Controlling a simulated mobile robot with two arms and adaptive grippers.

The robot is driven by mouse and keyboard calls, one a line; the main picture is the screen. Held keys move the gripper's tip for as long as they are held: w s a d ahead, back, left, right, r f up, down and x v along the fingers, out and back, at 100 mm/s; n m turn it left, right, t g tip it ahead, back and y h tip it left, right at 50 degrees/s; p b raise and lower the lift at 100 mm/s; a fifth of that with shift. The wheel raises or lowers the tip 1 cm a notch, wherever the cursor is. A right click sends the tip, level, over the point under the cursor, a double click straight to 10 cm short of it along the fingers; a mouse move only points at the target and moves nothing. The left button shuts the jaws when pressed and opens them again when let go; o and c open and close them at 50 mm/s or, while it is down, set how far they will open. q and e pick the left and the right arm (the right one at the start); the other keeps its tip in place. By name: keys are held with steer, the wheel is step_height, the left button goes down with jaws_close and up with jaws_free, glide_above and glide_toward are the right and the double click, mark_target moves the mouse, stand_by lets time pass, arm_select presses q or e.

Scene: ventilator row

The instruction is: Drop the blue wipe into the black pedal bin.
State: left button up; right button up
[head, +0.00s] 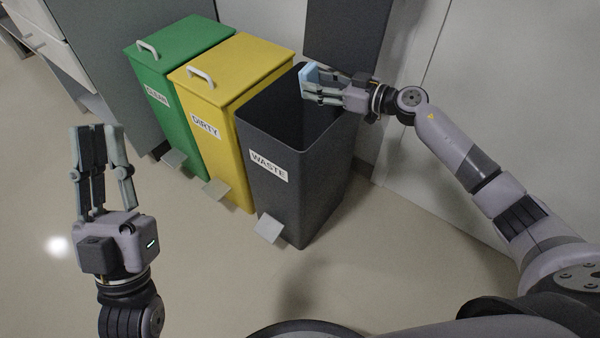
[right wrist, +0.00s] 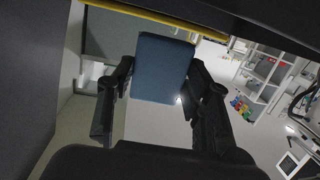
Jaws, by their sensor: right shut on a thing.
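The black pedal bin (head: 285,195), labelled WASTE, stands at the right end of a row of bins. Its lid (head: 345,35) is raised and its top is open. My right gripper (head: 308,86) is over the right part of the bin's opening, shut on the blue wipe (head: 309,74). The wipe also shows between the fingers in the right wrist view (right wrist: 163,68). Its height over the rim is hard to judge. My left gripper (head: 98,135) is open and empty, its fingers pointing up the picture, over the floor left of the bins.
A yellow bin (head: 225,130) labelled DIRTY and a green bin (head: 168,110) labelled CLEAN stand left of the black bin, lids closed. Pedals, including the black bin's (head: 268,228), stick out in front. A wall is behind. The floor in front is clear.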

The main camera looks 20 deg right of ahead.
stand_by(0.3)
steer(key=o, duration=1.1)
steer(key=v, duration=1.2)
